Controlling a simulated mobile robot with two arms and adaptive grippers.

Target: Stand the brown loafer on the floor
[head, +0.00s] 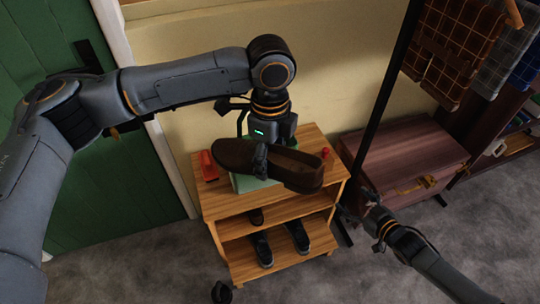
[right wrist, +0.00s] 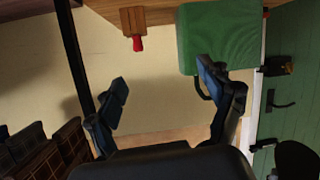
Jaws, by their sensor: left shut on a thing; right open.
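The brown loafer (head: 233,155) is in the head view, held above the top of a wooden shoe rack (head: 217,206). It lies about level, its opening toward the right end. My left gripper (head: 262,146) comes down from above and is shut on the loafer near its middle; its fingertips are partly hidden against the shoe. My right gripper (head: 368,205) is low, to the right of the rack, empty and apart from the loafer. In the right wrist view its two fingers (right wrist: 163,85) are spread with nothing between them. The grey floor (head: 390,262) shows in front and to the right.
Dark shoes (head: 262,250) sit on the lower shelf. A reddish wooden chest (head: 405,155) stands right.

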